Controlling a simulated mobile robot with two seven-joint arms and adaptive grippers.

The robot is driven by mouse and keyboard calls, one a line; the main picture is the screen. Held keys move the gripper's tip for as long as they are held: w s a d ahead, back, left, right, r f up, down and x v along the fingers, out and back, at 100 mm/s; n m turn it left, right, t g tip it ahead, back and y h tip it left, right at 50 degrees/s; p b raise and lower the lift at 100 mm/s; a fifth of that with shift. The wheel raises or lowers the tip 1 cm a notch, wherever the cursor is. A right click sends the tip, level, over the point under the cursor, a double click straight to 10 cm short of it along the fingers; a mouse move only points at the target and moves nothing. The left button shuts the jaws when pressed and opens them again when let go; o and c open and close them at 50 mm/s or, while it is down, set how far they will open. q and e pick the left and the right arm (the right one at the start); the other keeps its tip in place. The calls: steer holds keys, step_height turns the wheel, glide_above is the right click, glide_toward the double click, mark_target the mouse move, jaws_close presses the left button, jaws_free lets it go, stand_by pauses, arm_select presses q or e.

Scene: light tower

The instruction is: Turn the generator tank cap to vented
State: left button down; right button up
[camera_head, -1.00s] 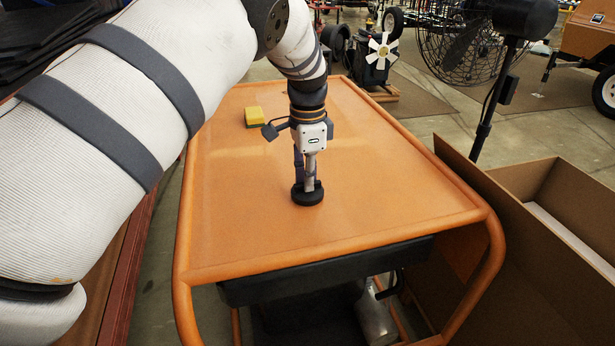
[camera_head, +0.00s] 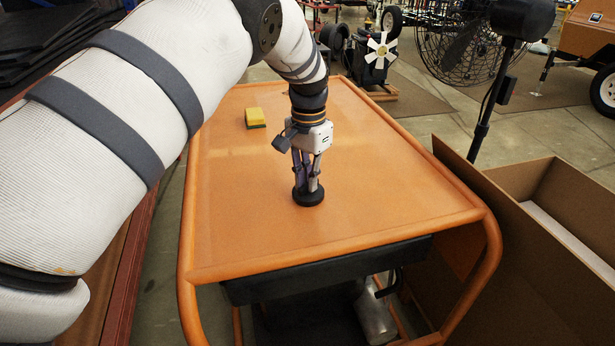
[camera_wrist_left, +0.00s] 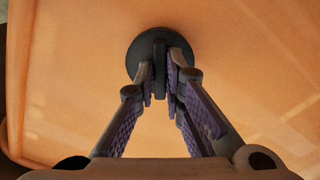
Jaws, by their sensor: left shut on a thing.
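The black round tank cap (camera_head: 308,198) sits on the orange top of the generator (camera_head: 370,185), near its middle. My left gripper (camera_head: 306,188) points down from above and is shut on the cap. In the left wrist view the cap (camera_wrist_left: 137,56) shows a raised bar across its middle, and the fingers of my left gripper (camera_wrist_left: 160,85) stand on either side of that bar. Part of the cap is hidden behind the fingers. No vent marking is legible. My right gripper is in neither view.
A yellow and green sponge (camera_head: 254,118) lies on the generator top behind the cap. An open cardboard box (camera_head: 540,235) stands at the right, with a fan (camera_head: 465,45) behind it. The generator top around the cap is otherwise clear.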

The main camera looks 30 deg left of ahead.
arm_select(q)
steer(key=n, duration=0.5)
steer(key=shift+n, duration=0.3)
steer(key=n, duration=0.5)
steer(key=shift+n, duration=0.5)
steer(key=c, duration=1.7)
jaws_free()
step_height(320, 180, up, 12)
